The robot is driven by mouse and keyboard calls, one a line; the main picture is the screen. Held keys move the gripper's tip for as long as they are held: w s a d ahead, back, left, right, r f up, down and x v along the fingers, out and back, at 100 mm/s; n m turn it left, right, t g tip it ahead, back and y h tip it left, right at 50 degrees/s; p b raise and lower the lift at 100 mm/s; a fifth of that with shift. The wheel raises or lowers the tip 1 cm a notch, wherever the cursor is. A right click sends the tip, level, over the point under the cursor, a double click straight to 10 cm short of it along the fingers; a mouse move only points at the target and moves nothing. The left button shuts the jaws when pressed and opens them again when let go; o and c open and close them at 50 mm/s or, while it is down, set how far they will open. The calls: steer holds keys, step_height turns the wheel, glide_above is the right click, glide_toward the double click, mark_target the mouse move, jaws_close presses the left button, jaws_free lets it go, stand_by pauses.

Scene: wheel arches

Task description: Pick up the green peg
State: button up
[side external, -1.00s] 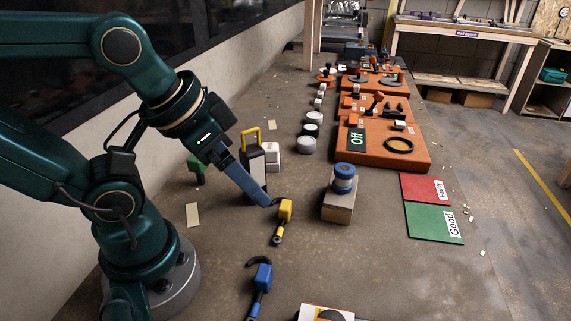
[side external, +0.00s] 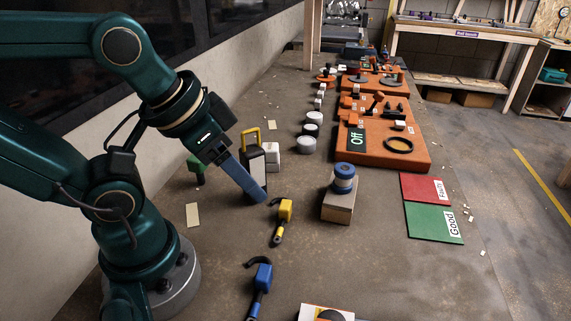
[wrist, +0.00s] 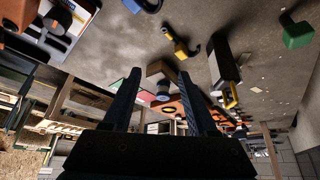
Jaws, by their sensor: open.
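The green peg (side external: 195,164) stands at the left of the side view, near the wall, with a green block on top and a dark lower part. It also shows at the upper right of the wrist view (wrist: 297,35). My gripper (side external: 260,197) is to the right of it, pointing down and right, well apart from it. In the wrist view the gripper's two fingers (wrist: 160,75) are spread with nothing between them.
A yellow tool (side external: 285,210) lies just right of my fingertips and a blue tool (side external: 263,275) nearer the camera. A dark yellow-handled case (side external: 254,165) stands behind the gripper. A block with a blue-white spool (side external: 338,206) stands right.

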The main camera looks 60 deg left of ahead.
step_height(320, 180, up, 5)
steer(key=m+g+y, duration=0.4)
steer(key=m+y, duration=0.9)
steer(key=m, duration=0.6)
glide_above(202, 180)
steer(key=d, duration=0.6)
steer(key=f, duration=1.8)
steer(key=shift+s+a+f, duration=0.2)
steer(key=shift+s+f, duration=0.15)
steer(key=shift+s, duration=0.05)
steer(key=shift+f, duration=0.4)
steer(key=shift+x, duration=2.55)
steer(key=shift+r, duration=0.1)
